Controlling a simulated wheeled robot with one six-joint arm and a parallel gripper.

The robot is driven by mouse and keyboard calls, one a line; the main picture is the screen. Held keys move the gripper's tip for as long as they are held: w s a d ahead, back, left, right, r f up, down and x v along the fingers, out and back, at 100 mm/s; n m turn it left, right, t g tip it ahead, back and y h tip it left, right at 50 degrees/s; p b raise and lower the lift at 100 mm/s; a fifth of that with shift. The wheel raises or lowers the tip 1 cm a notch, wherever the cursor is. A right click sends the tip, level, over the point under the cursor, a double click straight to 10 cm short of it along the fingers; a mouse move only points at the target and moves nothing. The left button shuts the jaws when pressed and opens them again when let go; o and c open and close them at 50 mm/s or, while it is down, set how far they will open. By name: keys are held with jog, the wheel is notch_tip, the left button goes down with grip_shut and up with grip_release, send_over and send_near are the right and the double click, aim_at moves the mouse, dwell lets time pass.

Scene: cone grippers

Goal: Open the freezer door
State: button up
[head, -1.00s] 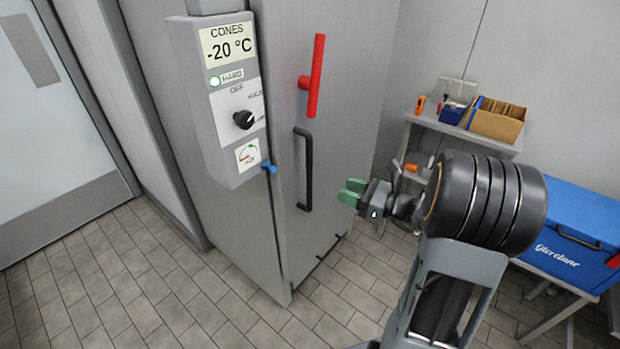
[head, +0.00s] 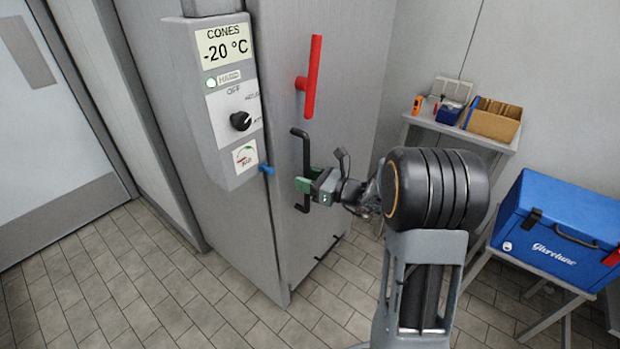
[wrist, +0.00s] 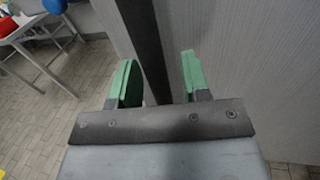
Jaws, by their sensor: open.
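The grey freezer door (head: 335,90) is closed, with a black vertical bar handle (head: 299,142) and a red lever (head: 313,78) above it. My gripper (head: 303,183) is at the lower half of the black handle, its green fingers reaching the bar. In the wrist view, the open green fingers (wrist: 158,82) stand on either side of the black handle (wrist: 150,50), with a gap visible on the right side. The bar is nearer the left finger; whether it touches is hard to tell.
A control box (head: 215,100) reading -20 °C is on the freezer's left side, with a blue knob (head: 267,169) beside it. A small table (head: 480,140) with boxes and a blue cooler (head: 560,235) stand at right. Tiled floor is clear in front of the freezer.

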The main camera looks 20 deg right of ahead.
grip_shut()
dwell(0.3)
